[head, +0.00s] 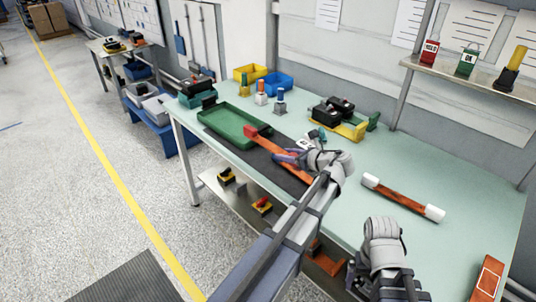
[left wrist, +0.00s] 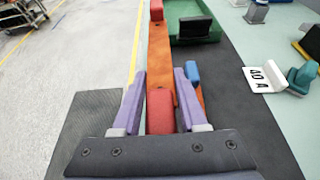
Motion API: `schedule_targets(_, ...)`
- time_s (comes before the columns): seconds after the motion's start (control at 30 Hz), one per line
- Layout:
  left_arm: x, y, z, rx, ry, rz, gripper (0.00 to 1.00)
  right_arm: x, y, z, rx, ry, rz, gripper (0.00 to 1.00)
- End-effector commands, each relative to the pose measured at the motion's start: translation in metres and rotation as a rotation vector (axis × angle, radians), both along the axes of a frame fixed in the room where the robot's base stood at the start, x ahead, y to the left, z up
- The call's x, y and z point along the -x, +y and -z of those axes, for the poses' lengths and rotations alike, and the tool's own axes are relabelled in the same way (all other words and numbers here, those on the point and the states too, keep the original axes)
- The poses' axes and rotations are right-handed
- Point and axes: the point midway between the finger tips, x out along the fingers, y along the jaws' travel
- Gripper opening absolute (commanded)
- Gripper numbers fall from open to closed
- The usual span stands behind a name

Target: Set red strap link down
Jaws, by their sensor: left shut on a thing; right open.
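The red strap link (head: 267,147) is a copper-coloured bar with a red block at each end, lying lengthwise over the dark mat (head: 226,143) beside the green tray. In the left wrist view the link (left wrist: 159,58) runs away from me, its near red block between the purple fingers. My left gripper (head: 288,157) is shut on this link; whether the link touches the mat is unclear. A blue-ended copper piece (left wrist: 193,73) lies close beside it. My right gripper (head: 383,245) is open at the table's front; its fingertips are mostly hidden.
The green tray (head: 222,116) stands at the mat's back edge. A white-ended copper bar (head: 403,197) lies to the right, and an orange piece (head: 488,278) at the lower right. A white tag (left wrist: 263,79) is right of the mat. Yellow (head: 250,73) and blue bins stand behind.

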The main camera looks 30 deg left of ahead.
Motion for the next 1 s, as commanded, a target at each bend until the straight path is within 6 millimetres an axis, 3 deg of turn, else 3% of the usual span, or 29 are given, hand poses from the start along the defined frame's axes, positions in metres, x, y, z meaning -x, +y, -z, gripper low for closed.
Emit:
schedule_targets(0.17,0.001,0.000,0.012,-0.001,0.000,-0.001,0.00,0.000,0.000,0.013,0.000,0.000,0.000,0.98)
schedule_targets(0.5,0.001,0.001,0.061,-0.002,0.000,-0.002,0.00,0.000,0.000,0.061,0.000,0.000,-0.001,0.98)
schedule_targets(0.77,0.001,0.001,0.063,-0.002,0.000,-0.002,0.00,0.000,0.000,0.064,0.000,0.000,-0.001,0.98)
schedule_targets(1.0,0.001,0.001,0.089,-0.001,0.000,-0.002,0.00,0.000,0.000,0.089,0.000,0.000,-0.001,0.98)
